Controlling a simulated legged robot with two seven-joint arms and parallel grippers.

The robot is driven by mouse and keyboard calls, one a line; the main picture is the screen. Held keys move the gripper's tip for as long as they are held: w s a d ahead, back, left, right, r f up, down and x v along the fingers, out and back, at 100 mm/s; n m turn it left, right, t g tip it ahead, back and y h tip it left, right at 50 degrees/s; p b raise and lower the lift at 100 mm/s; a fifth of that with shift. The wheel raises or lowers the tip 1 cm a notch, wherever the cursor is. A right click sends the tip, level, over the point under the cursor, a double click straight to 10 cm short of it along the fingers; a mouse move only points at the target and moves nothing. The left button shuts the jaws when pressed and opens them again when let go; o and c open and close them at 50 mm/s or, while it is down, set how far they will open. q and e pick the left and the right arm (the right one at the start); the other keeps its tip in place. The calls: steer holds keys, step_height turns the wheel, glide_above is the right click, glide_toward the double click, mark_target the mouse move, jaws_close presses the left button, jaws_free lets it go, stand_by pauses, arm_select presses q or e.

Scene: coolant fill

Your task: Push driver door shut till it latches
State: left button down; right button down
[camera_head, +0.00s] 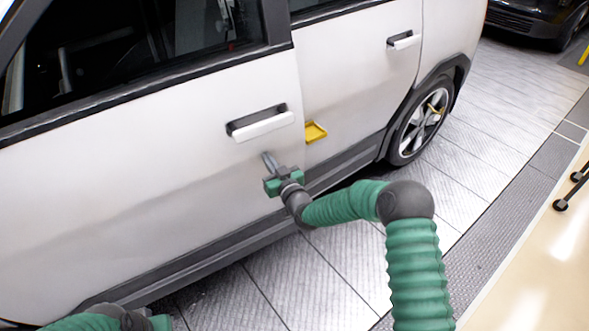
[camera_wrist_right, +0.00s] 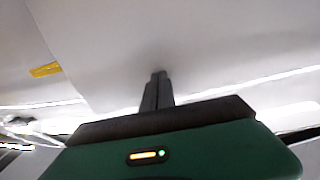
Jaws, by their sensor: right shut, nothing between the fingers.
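The white driver door (camera_head: 150,180) fills the left of the head view, with its handle (camera_head: 260,122) near its rear edge. The door looks nearly flush with the rear door (camera_head: 355,70); I cannot tell whether it is latched. My right gripper (camera_head: 268,160) is shut and empty, its fingertips at the door panel just below the handle. In the right wrist view the shut fingers (camera_wrist_right: 157,88) point at the white panel (camera_wrist_right: 210,45) and appear to touch it. Part of my left arm shows at the bottom left of the head view; its gripper fingers are not visible.
A yellow piece (camera_head: 316,131) sits at the seam beside the driver door's rear edge; yellow also shows in the wrist view (camera_wrist_right: 45,70). The rear wheel (camera_head: 422,120) is to the right. The grated floor (camera_head: 500,130) is clear. Another dark car (camera_head: 530,18) stands at the top right.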

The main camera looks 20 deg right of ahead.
mark_target(261, 150)
steer(key=shift+w+a+b, duration=0.1)
steer(key=shift+w+b, duration=0.2)
steer(key=shift+w, duration=0.35)
steer(key=shift+n+y, duration=0.4)
steer(key=shift+y, duration=0.2)
steer(key=shift+b+x, duration=1.85)
steer(key=shift+x, duration=0.3)
steer(key=shift+w+f, duration=0.1)
steer(key=shift+w, duration=0.05)
